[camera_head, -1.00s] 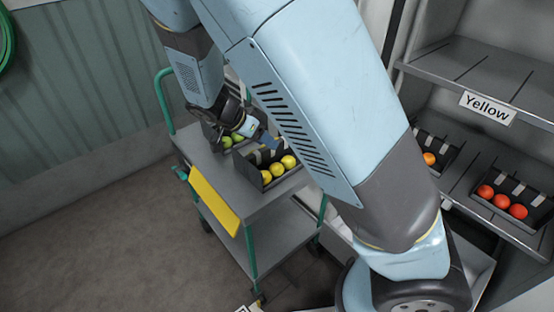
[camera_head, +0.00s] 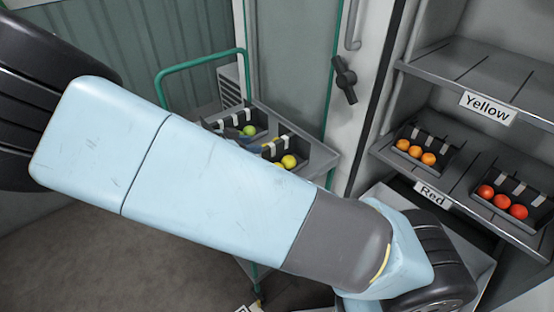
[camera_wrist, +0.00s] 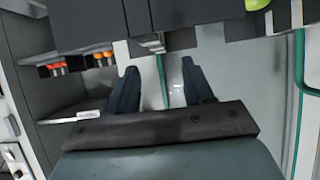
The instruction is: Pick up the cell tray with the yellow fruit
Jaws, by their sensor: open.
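The dark cell tray with the yellow fruit (camera_head: 306,151) stands on the trolley in the head view. Two yellow fruits (camera_head: 289,161) show at its right end; my arm hides the rest of it. A similar tray with green fruit (camera_head: 264,117) stands just behind it to the left. My gripper (camera_wrist: 163,85) shows in the wrist view with its two blue-grey fingers apart and nothing held between them. Dark tray-like shapes with pale clips fill the top of that view, beyond the fingertips. In the head view my arm mostly hides the gripper.
The trolley (camera_head: 318,166) has a green rail handle (camera_head: 203,60) at its back left. At right, a shelf labelled Yellow and Red holds a tray with orange fruit (camera_head: 416,152) and a tray with red fruit (camera_head: 509,203).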

